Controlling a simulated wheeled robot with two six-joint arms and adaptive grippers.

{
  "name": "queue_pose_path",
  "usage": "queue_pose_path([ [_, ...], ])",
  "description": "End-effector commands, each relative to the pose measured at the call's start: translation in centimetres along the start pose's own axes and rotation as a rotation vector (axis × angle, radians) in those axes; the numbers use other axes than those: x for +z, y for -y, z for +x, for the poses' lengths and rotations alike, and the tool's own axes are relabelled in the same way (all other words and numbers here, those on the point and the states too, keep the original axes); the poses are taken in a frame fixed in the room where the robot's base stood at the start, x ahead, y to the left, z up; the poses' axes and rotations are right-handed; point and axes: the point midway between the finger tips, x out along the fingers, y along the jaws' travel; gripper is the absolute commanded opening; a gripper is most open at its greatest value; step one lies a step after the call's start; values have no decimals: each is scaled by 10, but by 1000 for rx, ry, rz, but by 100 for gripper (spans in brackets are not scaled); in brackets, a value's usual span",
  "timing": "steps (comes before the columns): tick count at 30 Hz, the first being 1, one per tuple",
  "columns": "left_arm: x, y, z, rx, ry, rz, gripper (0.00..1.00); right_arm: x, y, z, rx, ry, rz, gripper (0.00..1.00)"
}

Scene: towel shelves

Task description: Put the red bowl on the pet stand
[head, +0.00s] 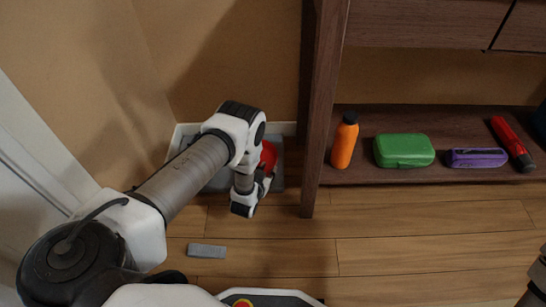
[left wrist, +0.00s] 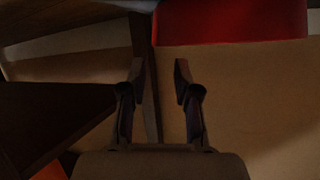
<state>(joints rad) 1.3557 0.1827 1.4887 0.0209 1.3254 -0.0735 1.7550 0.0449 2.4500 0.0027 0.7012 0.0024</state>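The red bowl (head: 268,158) shows in the head view as a small red patch, mostly hidden behind my left wrist. In the left wrist view the red bowl (left wrist: 230,22) fills part of the top right, beyond the fingertips. A low grey surface, perhaps the pet stand (head: 219,182), lies in the corner under my left arm. I cannot tell whether the bowl rests on it. My left gripper (head: 262,187) is low beside the bowl. In its wrist view the left gripper (left wrist: 159,70) is open, with nothing between the fingers.
A dark wooden shelf post (head: 318,110) stands just right of my left gripper. A small grey block (head: 207,251) lies on otherwise clear floor.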

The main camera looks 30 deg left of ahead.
Motion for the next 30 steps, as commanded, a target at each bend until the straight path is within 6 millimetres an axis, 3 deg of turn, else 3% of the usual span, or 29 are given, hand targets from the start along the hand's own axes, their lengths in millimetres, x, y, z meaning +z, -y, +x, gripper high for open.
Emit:
queue_pose_path([
  [1, -6, 0, -16, 1, 6, 1, 31, 0, 0, -15, 0, 1, -2, 40],
  [4, -4, 0, -36, 1, 4, 1, 31, 1, 1, -23, 0, 3, -5, 40],
  [11, 1, 0, -51, 1, 2, 0, 31, 2, 1, -26, 0, 5, -7, 40],
  [14, 7, -8, -62, 19, 81, -8, 31, 2, 1, -26, 0, 5, -7, 40],
  [17, 24, -29, -106, 75, 322, -20, 31, 2, 1, -26, 0, 5, -7, 40],
  [20, 41, -47, -193, 142, 664, -17, 31, 2, 1, -26, 0, 5, -6, 40],
  [21, 43, -50, -232, 162, 793, -10, 31, 2, 1, -26, 0, 4, -6, 40],
  [24, 42, -48, -312, 190, 1029, 13, 31, 2, 1, -25, 0, 4, -6, 40],
  [27, 39, -43, -353, 196, 1146, 29, 31, 2, 1, -25, 0, 4, -6, 40],
  [30, 38, -42, -362, 195, 1171, 33, 31, 2, 1, -25, 0, 4, -6, 40],
])
